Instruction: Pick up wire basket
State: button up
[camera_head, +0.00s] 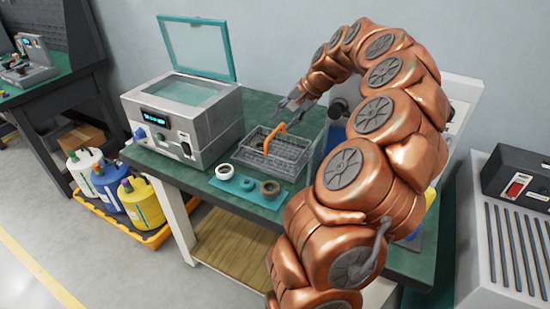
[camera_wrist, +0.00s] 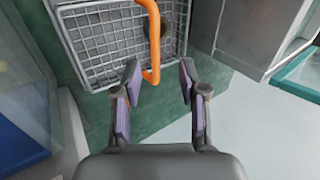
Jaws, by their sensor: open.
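The wire basket (camera_head: 287,153) is a grey mesh basket with an orange handle (camera_head: 274,137) arched over it. It sits on the green top of the bench, in front of the grey machine's right side. My gripper (camera_head: 290,102) is above and behind the basket in the head view, apart from it. In the wrist view the basket (camera_wrist: 100,42) fills the upper left, with the orange handle (camera_wrist: 154,40) at upper middle. My gripper (camera_wrist: 158,80) is open there, and the handle's lower end appears between its fingertips. I cannot tell the depth between them. A dark round item lies in the basket.
A grey machine (camera_head: 187,125) with a raised glass lid stands left of the basket. A teal mat (camera_head: 258,196) with several ring parts lies in front. A clear panel and a blue item stand to the right. Coloured jugs (camera_head: 108,185) stand on the floor at left.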

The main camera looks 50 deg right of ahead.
aim_at(277, 130)
jog(key=shift+m, duration=0.3)
jog(key=shift+d+p+x, duration=0.2)
jog(key=shift+p+x, duration=0.05)
jog(key=shift+x, duration=1.05)
jog(key=shift+d+p+x, duration=0.2)
jog(key=shift+d+x, duration=0.05)
jog(key=shift+x, duration=1.05)
jog(key=shift+d+p+x, duration=0.2)
jog(key=shift+p+x, duration=0.05)
jog(key=shift+x, duration=1.05)
jog(key=shift+s+f, duration=0.1)
jog(key=shift+f, duration=0.05)
jog(key=shift+c, duration=0.3)
grip_shut()
